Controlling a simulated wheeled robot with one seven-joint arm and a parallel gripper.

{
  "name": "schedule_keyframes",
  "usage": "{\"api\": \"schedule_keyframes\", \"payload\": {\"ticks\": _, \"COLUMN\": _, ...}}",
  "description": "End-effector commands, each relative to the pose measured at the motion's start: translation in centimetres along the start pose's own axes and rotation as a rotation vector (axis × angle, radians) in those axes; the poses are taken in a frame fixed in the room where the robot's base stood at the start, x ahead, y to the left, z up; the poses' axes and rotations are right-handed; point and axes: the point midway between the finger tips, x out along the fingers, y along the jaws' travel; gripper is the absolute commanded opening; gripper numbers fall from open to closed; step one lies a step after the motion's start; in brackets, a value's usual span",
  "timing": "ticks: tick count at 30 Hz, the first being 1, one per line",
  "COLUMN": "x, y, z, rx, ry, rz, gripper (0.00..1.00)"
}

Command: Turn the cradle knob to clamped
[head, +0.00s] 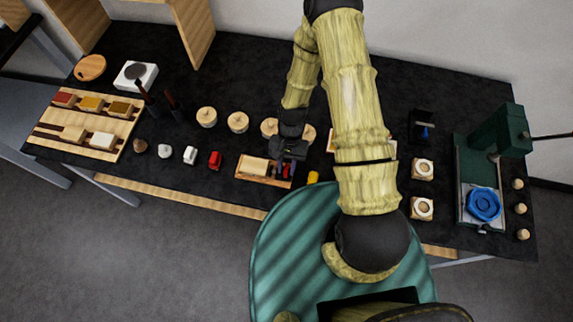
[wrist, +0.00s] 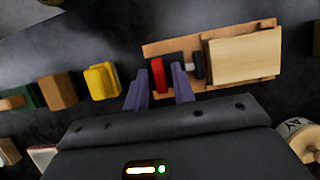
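The cradle (head: 243,173) is a low wooden board at the front of the black table, holding a pale wooden block. In the wrist view the cradle (wrist: 155,50) shows a thin red knob (wrist: 158,75) beside a small dark clamp piece (wrist: 197,68) that faces the pale block (wrist: 243,59). My gripper (head: 287,163) is pointed down over the knob end of the cradle. In the wrist view my gripper's purple fingertips (wrist: 161,84) stand on either side of the red knob, with gaps visible on both sides. I cannot tell the knob's setting.
A yellow piece (wrist: 102,81) stands close beside the cradle's knob end. Round wooden discs (head: 238,122) lie behind it, and a small red object (head: 215,160) sits to its left. A green press (head: 500,135) with a blue wheel (head: 484,204) stands at the right.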

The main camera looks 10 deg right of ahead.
Motion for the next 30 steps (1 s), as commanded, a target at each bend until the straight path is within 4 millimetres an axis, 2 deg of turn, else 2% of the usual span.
{"api": "schedule_keyframes", "payload": {"ticks": 1, "x": -0.01, "y": -0.01, "z": 0.0, "rx": 0.0, "ry": 0.0, "rz": 0.0, "gripper": 0.15}}
{"api": "schedule_keyframes", "payload": {"ticks": 3, "x": -0.02, "y": -0.01, "z": 0.0, "rx": 0.0, "ry": 0.0, "rz": 0.0, "gripper": 0.01}}
{"api": "schedule_keyframes", "payload": {"ticks": 4, "x": -0.02, "y": -0.01, "z": 0.0, "rx": 0.0, "ry": 0.0, "rz": 0.0, "gripper": 0.0}}
{"api": "schedule_keyframes", "payload": {"ticks": 17, "x": 0.01, "y": -0.11, "z": -0.05, "rx": -0.042, "ry": 0.002, "rz": 0.016, "gripper": 0.0}}
{"api": "schedule_keyframes", "payload": {"ticks": 30, "x": 0.14, "y": -0.36, "z": -0.1, "rx": -0.301, "ry": 0.003, "rz": 0.124, "gripper": 0.0}}
